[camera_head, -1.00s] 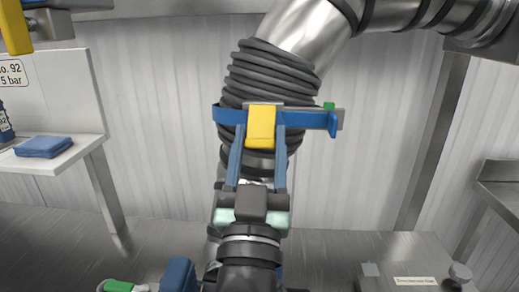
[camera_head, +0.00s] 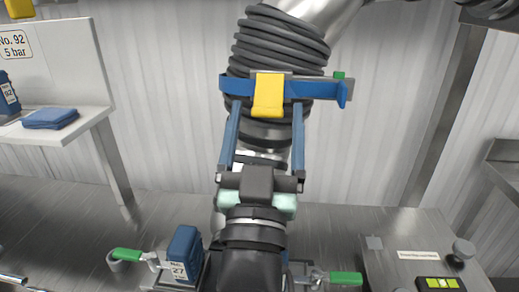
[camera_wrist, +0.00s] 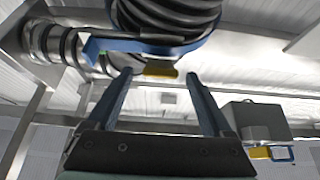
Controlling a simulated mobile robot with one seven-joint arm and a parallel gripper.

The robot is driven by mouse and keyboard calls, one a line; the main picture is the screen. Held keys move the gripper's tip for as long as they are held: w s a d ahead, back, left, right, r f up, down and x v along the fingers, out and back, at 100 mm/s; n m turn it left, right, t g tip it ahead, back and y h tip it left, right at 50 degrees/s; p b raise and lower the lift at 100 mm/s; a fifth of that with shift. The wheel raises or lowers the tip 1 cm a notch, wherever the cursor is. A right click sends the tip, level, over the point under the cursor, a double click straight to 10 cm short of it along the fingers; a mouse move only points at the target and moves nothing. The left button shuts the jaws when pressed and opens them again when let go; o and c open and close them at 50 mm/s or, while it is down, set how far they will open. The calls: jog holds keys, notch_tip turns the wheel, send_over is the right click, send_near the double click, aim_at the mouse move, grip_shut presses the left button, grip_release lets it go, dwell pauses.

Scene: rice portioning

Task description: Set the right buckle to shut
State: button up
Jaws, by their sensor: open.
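In the head view, a green-handled latch (camera_head: 345,278) lies low at the right, with its handle sideways; I take it as the right buckle. Whether it is latched cannot be told. A matching green-handled latch (camera_head: 127,254) lies at the left. My gripper (camera_head: 267,104) points up and away from both, open, with its two blue fingers apart. It is in front of a blue clamp (camera_head: 312,90) with a yellow tab (camera_head: 268,95) on a black ribbed hose; contact cannot be told. In the wrist view, the yellow tab (camera_wrist: 160,69) shows between the fingertips (camera_wrist: 159,74).
A blue block numbered 27 (camera_head: 184,255) stands beside the left latch. A grey unit (camera_head: 415,245) with a knob is at the right. A white shelf (camera_head: 85,112) with a folded blue cloth (camera_head: 51,118) is at the left. The black ribbed hose (camera_head: 278,45) hangs above my gripper.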

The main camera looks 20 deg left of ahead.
jog(key=s+d+p, duration=0.3)
jog(key=s+p, duration=0.3)
jog(key=s, duration=0.5)
jog(key=shift+d, duration=0.1)
